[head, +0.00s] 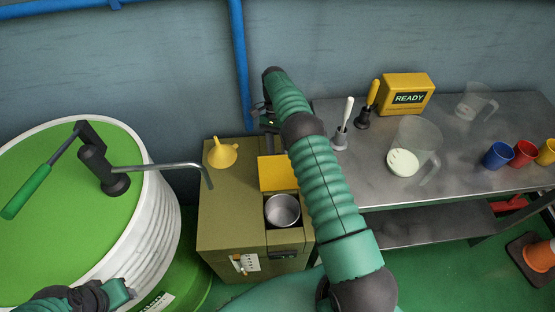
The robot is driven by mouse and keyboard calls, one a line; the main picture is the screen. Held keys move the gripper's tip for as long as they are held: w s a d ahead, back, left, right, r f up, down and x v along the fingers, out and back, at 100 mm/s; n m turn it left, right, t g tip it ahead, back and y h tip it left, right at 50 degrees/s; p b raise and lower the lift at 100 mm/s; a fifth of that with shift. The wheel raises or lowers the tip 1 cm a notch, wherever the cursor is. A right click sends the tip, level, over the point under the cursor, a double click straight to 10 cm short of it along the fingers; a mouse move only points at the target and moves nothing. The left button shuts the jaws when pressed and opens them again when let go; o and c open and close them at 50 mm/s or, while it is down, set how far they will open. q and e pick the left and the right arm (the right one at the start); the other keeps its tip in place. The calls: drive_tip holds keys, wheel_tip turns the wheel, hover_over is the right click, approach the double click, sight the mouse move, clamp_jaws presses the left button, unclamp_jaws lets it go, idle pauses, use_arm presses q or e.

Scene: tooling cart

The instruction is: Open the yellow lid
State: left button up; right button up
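A yellow lid (277,173) is a square panel on the olive box (228,215), at the back of a recess. A round metal pot (282,210) shows uncovered in that recess, just in front of the lid. I cannot tell if the lid lies flat or stands up. My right arm crosses the view and passes just right of the lid. My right gripper (266,115) is small and dark behind the box, near the wall, apart from the lid; its fingers are unclear. My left gripper (118,292) is at the lower left edge, partly cut off, its fingers not clear.
A yellow funnel (222,153) stands on the box. A green-topped drum (75,200) with a crank (100,165) fills the left; its metal rod reaches toward the box. A metal bench (450,140) at right holds a READY box (405,93), jugs and coloured cups.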

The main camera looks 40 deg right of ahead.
drive_tip(key=s+a+r+p, duration=0.1)
drive_tip(key=s+a+r, duration=0.1)
drive_tip(key=s+a, duration=0.2)
drive_tip(key=s+a+r, duration=0.2)
drive_tip(key=s+a, duration=0.3)
drive_tip(key=s, duration=0.4)
drive_tip(key=shift+a+r+p, duration=0.15)
drive_tip(key=shift+r+p, duration=0.15)
drive_tip(key=shift+p, duration=0.1)
